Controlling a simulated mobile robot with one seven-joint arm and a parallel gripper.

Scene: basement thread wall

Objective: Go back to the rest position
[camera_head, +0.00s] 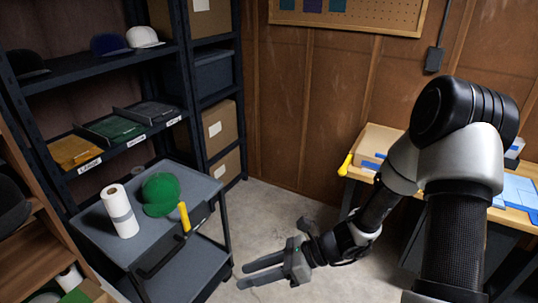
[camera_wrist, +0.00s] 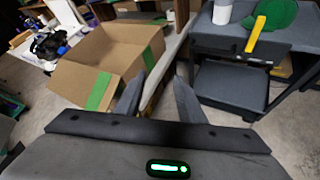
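My gripper (camera_head: 262,272) is at the lower middle of the head view, low over the concrete floor beside the grey cart. Its two fingers are spread apart with nothing between them. My arm reaches down from the right side of the head view, bent at the elbow. No object is in my grip.
A grey cart (camera_head: 86,222) holds a white roll (camera_head: 119,211), a green cap (camera_head: 160,193) and a yellow-handled tool (camera_head: 184,217). Shelves (camera_head: 92,66) with caps and trays stand behind. A wooden workbench (camera_head: 380,141) is at the right. Bare floor (camera_head: 268,218) lies between.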

